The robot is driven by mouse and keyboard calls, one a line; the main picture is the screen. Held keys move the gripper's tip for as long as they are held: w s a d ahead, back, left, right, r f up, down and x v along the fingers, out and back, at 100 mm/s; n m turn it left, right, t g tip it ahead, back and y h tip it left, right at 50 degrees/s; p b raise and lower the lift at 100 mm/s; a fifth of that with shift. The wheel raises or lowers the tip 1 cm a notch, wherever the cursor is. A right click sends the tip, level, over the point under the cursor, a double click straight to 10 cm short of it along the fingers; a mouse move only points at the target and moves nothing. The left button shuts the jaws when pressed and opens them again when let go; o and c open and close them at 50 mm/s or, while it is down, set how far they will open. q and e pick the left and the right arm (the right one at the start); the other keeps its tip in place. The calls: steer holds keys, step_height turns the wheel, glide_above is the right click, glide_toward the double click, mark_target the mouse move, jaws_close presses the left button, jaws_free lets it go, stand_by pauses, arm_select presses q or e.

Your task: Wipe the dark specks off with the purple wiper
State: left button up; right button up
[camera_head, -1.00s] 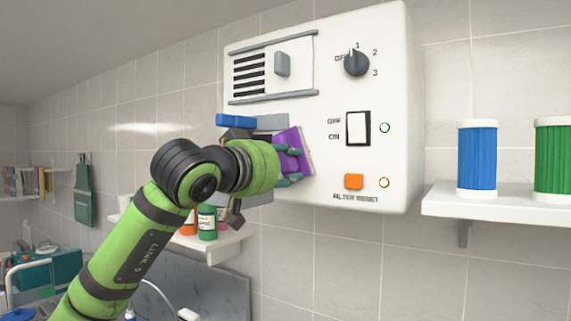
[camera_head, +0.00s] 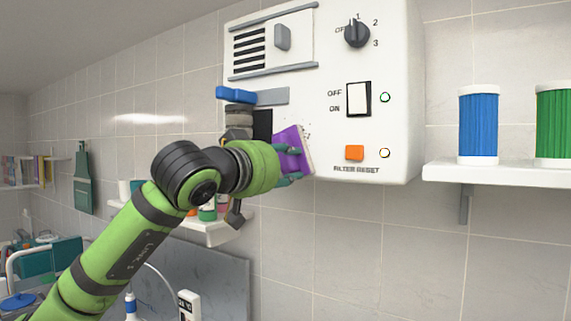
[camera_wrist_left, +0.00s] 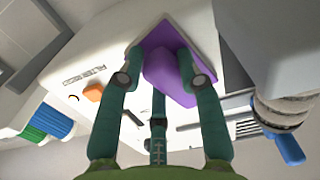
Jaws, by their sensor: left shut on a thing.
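My left gripper (camera_head: 293,165) is shut on the purple wiper (camera_head: 290,145) and holds it at the lower left of the white wall unit's front. The wiper's pale working side faces the unit; I cannot tell whether it touches. Small dark specks (camera_head: 306,131) show on the white face just above the wiper's right corner. Any specks behind the wiper are hidden. The left wrist view shows the purple wiper (camera_wrist_left: 170,50) between the teal fingers, against the unit. My right gripper is in neither view.
The white unit (camera_head: 398,120) carries a dial (camera_head: 357,33), a rocker switch (camera_head: 358,99), and an orange button (camera_head: 354,152) right of the wiper. A blue-handled valve (camera_head: 235,95) sits by my wrist. A shelf (camera_head: 500,170) with blue and green cylinders is at right.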

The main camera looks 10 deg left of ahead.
mark_target(294, 132)
arm_select(q)
steer(key=shift+r+p, duration=2.4)
steer(key=shift+r, duration=0.5)
steer(key=shift+f+b, duration=2.7)
steer(key=shift+f, duration=0.45)
steer(key=shift+r+p, duration=2.75)
steer(key=shift+r, duration=0.4)
steer(key=shift+f+b, duration=2.85)
steer(key=shift+f, duration=0.35)
steer(key=shift+r, duration=0.1)
steer(key=shift+s+a+b, duration=0.2)
steer(key=shift+s+b, duration=0.2)
steer(key=shift+s, duration=0.1)
steer(key=b+v, duration=0.1)
steer(key=v, duration=0.2)
steer(key=shift+s+a+b, duration=0.2)
steer(key=shift+s+b, duration=0.1)
steer(key=shift+s+a, duration=0.2)
steer(key=shift+s, duration=0.4)
